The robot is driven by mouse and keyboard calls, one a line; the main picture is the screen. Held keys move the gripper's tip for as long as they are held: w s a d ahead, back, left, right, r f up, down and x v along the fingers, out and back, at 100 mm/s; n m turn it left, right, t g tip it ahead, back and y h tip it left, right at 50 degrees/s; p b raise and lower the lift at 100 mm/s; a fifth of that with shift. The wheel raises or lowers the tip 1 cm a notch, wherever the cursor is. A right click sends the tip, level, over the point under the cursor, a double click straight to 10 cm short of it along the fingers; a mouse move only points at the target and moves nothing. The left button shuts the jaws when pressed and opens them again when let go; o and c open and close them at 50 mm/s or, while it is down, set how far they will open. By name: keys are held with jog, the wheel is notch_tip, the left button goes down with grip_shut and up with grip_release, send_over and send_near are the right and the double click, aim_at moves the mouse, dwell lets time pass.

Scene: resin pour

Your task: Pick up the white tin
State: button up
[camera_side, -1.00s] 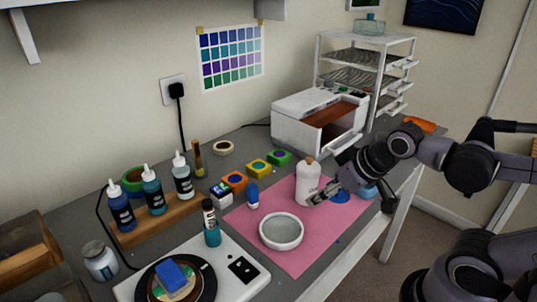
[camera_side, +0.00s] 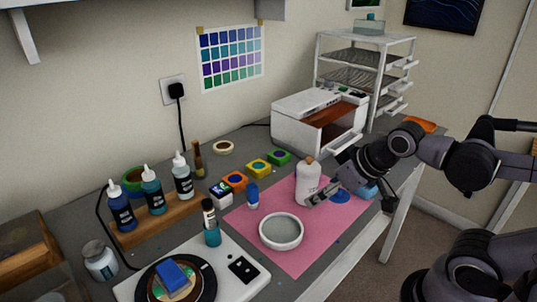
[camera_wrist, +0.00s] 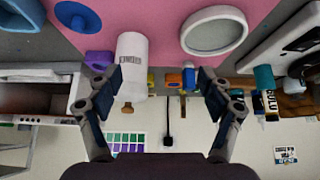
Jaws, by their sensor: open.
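A small white block-shaped tin (camera_side: 221,195) with a dark, marked top stands at the near-left end of a row of coloured tins, beside the pink mat (camera_side: 290,258). I cannot pick it out surely in the wrist view. My gripper (camera_side: 317,201) is open, low over the mat at the front of a white bottle with a brown stopper (camera_side: 307,183), well to the right of the white tin. In the wrist view my open gripper (camera_wrist: 160,78) has the bottle (camera_wrist: 131,62) close to its left finger; I cannot tell whether they touch.
Orange (camera_side: 235,181), yellow (camera_side: 258,168) and green (camera_side: 280,157) tins continue the row. A small blue bottle (camera_side: 253,198) and a pale bowl (camera_side: 281,243) stand nearby. A teal bottle (camera_side: 211,225) is left of the mat. A white open-front oven (camera_side: 300,132) stands behind.

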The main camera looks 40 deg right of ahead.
notch_tip(320, 180, up, 11)
jog(key=n+g, duration=0.7)
jog(key=n, duration=0.9)
send_over(308, 159)
jog(key=shift+a, duration=0.1)
jog(key=shift+w+f+n, duration=0.2)
jog(key=shift+f+n, duration=0.05)
jog(key=shift+n, duration=0.05)
notch_tip(308, 159, down, 10)
jog(key=shift+s+f, duration=0.1)
jog(key=shift+s, duration=0.05)
jog(key=shift+s+d+f, duration=0.1)
jog(key=shift+d+f, duration=0.1)
jog(key=shift+f, duration=1.15)
jog(key=shift+d+f, duration=0.2)
jog(key=shift+f, duration=1.15)
jog(key=c, duration=1.3)
